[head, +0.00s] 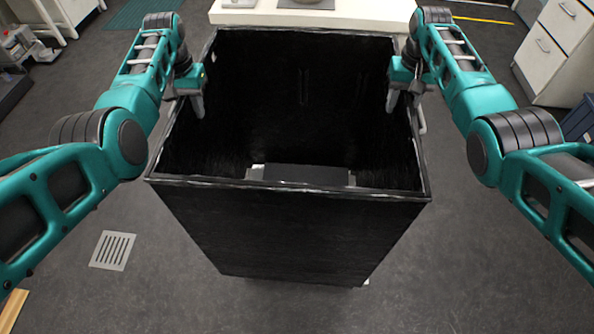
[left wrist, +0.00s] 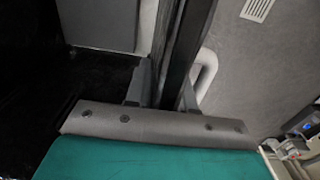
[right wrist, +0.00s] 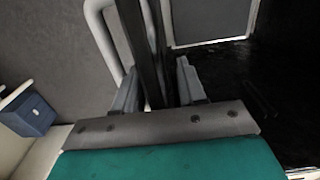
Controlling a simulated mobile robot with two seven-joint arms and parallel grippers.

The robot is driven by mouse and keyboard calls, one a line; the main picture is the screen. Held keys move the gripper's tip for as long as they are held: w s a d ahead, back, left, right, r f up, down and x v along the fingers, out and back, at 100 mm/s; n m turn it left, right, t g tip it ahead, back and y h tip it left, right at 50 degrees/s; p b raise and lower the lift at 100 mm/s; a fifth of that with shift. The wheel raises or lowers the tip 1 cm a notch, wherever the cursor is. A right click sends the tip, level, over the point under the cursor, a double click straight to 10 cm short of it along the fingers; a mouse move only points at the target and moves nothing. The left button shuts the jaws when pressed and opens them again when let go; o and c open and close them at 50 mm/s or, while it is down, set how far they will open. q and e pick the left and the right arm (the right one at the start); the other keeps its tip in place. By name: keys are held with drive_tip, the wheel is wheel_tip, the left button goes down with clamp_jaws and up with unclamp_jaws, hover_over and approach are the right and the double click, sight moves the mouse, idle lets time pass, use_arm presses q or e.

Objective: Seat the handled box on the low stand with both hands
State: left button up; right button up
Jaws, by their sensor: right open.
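The handled box (head: 290,235) is a tall, black, open-topped box in the middle of the head view. My left gripper (head: 197,104) is at its left wall, with one finger inside and one outside; in the left wrist view the fingers (left wrist: 163,92) look closed against the wall. A pale handle (left wrist: 205,75) shows outside that wall. My right gripper (head: 393,102) is open astride the right wall; its fingers (right wrist: 158,88) stand apart, beside another pale handle (right wrist: 98,25). A grey panel with pale edges (head: 305,175) shows low inside the box. I cannot clearly identify the low stand.
A white bench (head: 320,17) stands just behind the box. A floor grate (head: 113,250) lies at left. The grey floor around the box is mostly clear.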

use_arm(q)
drive_tip(key=shift+c, duration=0.2)
use_arm(e)
drive_tip(key=shift+c, duration=0.2)
use_arm(q)
drive_tip(key=c, duration=0.3)
use_arm(e)
drive_tip(key=c, duration=0.3)
use_arm(q)
clamp_jaws()
use_arm(e)
clamp_jaws()
use_arm(q)
drive_tip(key=shift+w+r, duration=0.15)
drive_tip(key=shift+r, duration=0.05)
use_arm(e)
drive_tip(key=shift+w+r, duration=0.15)
drive_tip(key=shift+r, duration=0.1)
